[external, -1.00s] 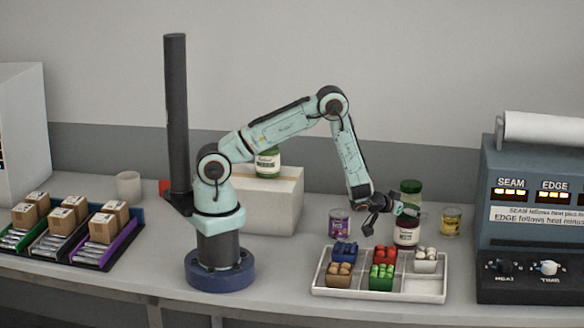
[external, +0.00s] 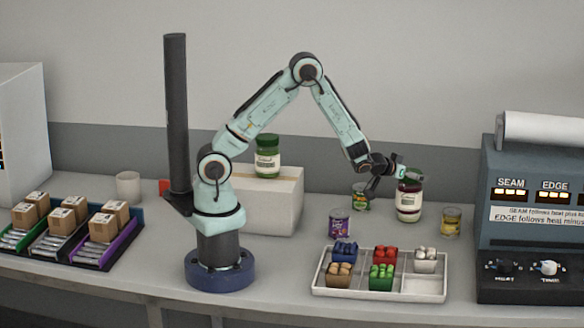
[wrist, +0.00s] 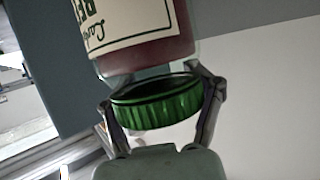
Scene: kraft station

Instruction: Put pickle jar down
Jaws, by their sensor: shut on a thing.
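My gripper (external: 396,173) is shut on the green lid (wrist: 158,103) of a glass jar (external: 409,204). The jar has dark red contents and a cream label, which shows cut off in the wrist view (wrist: 130,25). Another jar with a green lid and green contents, looking like pickles (external: 267,158), stands upright on a white box (external: 262,205), far left of my gripper.
A sealing machine (external: 525,250) stands at the right.

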